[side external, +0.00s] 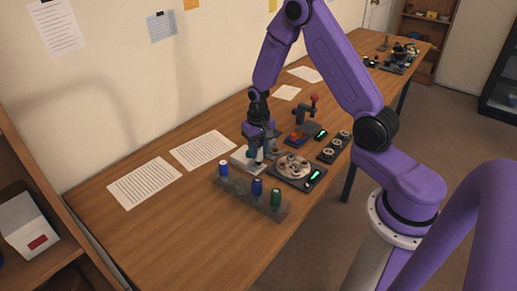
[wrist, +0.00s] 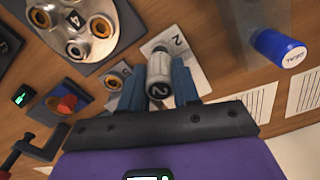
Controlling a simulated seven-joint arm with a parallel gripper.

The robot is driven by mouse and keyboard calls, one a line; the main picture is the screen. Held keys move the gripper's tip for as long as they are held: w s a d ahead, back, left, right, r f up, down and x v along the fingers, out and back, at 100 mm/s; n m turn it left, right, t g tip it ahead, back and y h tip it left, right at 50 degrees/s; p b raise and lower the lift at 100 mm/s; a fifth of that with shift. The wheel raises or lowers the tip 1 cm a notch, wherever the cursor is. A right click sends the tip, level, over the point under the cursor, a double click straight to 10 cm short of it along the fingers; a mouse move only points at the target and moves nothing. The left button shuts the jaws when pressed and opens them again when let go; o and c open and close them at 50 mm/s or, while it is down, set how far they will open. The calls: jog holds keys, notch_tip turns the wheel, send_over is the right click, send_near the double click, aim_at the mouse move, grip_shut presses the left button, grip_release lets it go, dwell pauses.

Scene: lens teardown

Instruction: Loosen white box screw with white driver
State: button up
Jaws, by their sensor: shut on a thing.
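My gripper (wrist: 160,82) is shut on a white driver (wrist: 158,68) with a dark band and a "2" on its end. The driver stands between the two blue-grey fingers. Beyond it lies a white box (wrist: 181,47) with a "2" on its face, partly covered by driver and fingers. In the side external view my gripper (side external: 256,153) is low over the white box (side external: 241,161), beside the round disc. The screw and driver tip are hidden, so I cannot tell whether they touch.
A grey rack (side external: 240,191) stands in front with a blue white-topped driver (side external: 224,169), a blue driver (side external: 257,187) and a green one (side external: 276,197). A round metal disc (side external: 293,166) is close on the right. Paper sheets (side external: 202,149) lie on the left; the front-left table is clear.

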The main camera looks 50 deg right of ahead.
jog(key=shift+n, duration=0.9)
jog(key=shift+r, duration=0.95)
jog(key=shift+r, duration=1.4)
